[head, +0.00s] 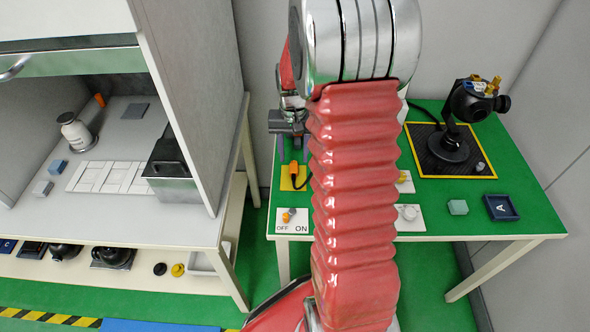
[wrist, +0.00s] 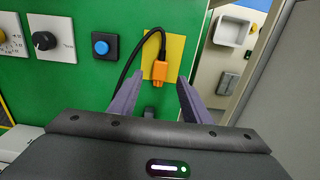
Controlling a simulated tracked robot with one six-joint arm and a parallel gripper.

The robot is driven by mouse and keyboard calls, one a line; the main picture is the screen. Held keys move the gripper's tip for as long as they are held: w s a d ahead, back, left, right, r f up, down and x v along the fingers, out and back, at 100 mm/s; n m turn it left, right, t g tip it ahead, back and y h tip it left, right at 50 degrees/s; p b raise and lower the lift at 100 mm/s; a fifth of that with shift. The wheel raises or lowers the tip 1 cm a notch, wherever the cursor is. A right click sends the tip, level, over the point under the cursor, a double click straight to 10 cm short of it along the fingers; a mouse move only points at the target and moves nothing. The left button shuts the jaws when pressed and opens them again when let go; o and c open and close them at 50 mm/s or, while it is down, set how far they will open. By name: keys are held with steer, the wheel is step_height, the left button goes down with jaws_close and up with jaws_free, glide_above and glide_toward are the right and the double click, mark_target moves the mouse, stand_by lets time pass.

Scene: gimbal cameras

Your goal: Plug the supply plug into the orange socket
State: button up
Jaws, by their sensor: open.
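An orange connector (wrist: 158,70) with a black cable (wrist: 131,65) lies on a yellow plate (wrist: 174,52) on the green table. It also shows in the head view (head: 294,168). I cannot tell whether it is the plug or the socket, and no second orange connector is distinct. A small dark piece (wrist: 148,112) below it is partly hidden by my wrist. My gripper (wrist: 160,77) is open, its two purple fingers apart on either side of the connector's lower end in the picture. In the head view my gripper (head: 293,150) hangs above the plate; contact is not visible.
A blue button (wrist: 101,47) and a dark knob (wrist: 44,41) are left of the plate. An OFF/ON switch plate (head: 294,229) lies at the table's front. A black gimbal camera (head: 455,147) stands on a mat at right. A grey cabinet (head: 195,90) stands left.

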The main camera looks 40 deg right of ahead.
mark_target(294, 168)
steer(key=shift+f, duration=2.6)
jaws_close()
steer(key=shift+r, duration=0.1)
step_height(294, 168, up, 10)
